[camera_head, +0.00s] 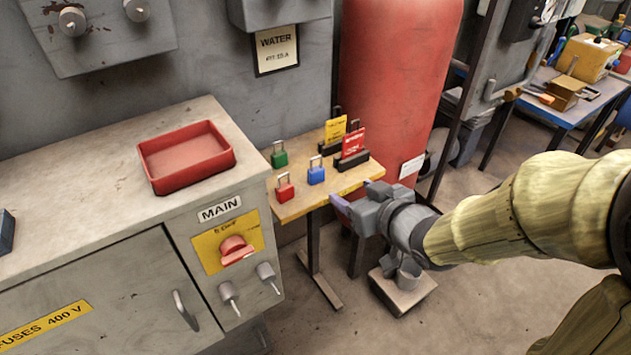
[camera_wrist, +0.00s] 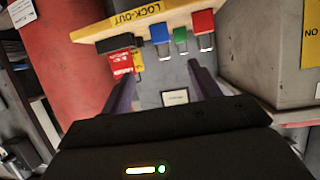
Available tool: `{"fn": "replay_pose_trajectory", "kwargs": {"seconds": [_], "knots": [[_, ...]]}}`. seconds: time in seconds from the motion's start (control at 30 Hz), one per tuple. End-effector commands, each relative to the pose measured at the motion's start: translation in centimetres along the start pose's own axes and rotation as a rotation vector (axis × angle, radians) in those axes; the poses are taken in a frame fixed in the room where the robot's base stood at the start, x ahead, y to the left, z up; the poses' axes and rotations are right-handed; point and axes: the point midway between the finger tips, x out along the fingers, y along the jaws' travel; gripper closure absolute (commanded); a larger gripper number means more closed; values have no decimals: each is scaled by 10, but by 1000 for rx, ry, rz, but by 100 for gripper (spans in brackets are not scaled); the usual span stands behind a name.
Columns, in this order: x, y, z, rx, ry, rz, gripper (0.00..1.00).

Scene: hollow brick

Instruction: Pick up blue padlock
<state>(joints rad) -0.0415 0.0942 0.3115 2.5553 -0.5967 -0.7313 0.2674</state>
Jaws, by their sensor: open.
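The blue padlock (camera_head: 316,174) stands upright on a small wooden table between the red padlock (camera_head: 285,190) and the tag holders. The green padlock (camera_head: 279,157) stands behind them. My gripper (camera_head: 350,200) is to the right of the blue padlock, near the table's right end, open and empty. In the wrist view the blue padlock (camera_wrist: 160,34) lies beyond the fingertips, near the middle of the gap between the fingers (camera_wrist: 163,75). The green padlock (camera_wrist: 180,38) and red padlock (camera_wrist: 204,26) show to its right there.
The small table (camera_head: 300,208) bears a yellow tag (camera_head: 335,130) and a red tag (camera_head: 353,142) in black holders, close to the blue padlock. A grey cabinet (camera_head: 100,215) with a red tray (camera_head: 186,183) adjoins at left. A red cylinder (camera_head: 395,80) stands behind the table.

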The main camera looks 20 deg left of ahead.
Motion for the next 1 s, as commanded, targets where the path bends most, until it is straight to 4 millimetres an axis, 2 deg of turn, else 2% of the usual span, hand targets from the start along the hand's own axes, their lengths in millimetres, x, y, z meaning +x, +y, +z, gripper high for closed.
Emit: {"fn": "replay_pose_trajectory", "kwargs": {"seconds": [0.3, 0.63, 1.0], "knots": [[2, 1, -2, 4, -2, 3, 38], [23, 1, -2, 3, -7, 2, 38], [37, 2, -6, 10, -2, -3, 38]]}}
